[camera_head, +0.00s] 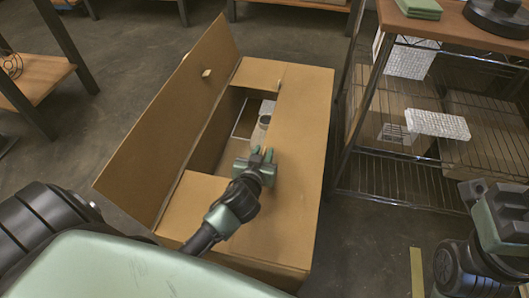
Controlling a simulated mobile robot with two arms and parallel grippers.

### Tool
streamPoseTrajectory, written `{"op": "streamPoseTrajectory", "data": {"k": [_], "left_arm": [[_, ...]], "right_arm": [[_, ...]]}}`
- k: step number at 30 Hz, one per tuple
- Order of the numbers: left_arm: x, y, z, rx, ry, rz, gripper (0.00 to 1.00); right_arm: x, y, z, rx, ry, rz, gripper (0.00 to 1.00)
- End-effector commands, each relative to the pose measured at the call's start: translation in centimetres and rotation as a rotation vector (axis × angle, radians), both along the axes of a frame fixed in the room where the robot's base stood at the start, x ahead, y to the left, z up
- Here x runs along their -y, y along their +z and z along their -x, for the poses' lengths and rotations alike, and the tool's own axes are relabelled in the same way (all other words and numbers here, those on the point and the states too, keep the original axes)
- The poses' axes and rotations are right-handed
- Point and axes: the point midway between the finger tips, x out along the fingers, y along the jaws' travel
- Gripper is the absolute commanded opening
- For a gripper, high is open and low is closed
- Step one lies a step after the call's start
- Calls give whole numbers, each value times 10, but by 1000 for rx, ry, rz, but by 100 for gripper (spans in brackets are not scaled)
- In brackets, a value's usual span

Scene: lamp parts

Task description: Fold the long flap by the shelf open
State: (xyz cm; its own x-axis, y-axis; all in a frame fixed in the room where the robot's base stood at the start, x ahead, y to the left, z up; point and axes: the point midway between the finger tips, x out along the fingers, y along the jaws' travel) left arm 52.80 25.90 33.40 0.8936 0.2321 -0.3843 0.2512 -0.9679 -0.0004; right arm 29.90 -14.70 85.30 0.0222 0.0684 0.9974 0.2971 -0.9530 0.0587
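A cardboard box stands on the floor. Its long flap by the shelf (300,130) lies flat over the right part of the box top. The other long flap (165,125) is folded open and leans out to the left. Short flaps lie flat at the far end (258,73) and near end (198,192). My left gripper (261,155) is at the inner edge of the flap by the shelf, fingers a little apart. I cannot tell whether the edge is between them. My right gripper (475,190) is at the lower right, away from the box; its fingers are unclear.
A wire shelf (395,185) with a wooden top (455,22) stands close to the box's right side. It holds white woven baskets (438,124) and cardboard boxes. A narrow gap of floor separates box and shelf. A pale object (262,120) shows inside the box.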

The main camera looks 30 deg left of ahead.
Motion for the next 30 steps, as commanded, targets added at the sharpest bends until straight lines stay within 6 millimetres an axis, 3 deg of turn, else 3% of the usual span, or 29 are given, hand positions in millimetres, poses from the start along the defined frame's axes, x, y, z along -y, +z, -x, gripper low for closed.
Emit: {"op": "streamPoseTrajectory", "data": {"k": [4,13,16,30], "left_arm": [[-3,-5,-11,2,-1,-1,26],[-3,-5,-13,0,-1,0,26],[-3,-5,-13,0,-1,0,0],[-3,-5,-13,1,-1,0,0]], "right_arm": [[0,2,2,19,-1,0,36],[-1,4,1,21,-1,2,36],[-1,4,1,21,-1,2,36],[-1,3,2,22,0,2,36]]}}
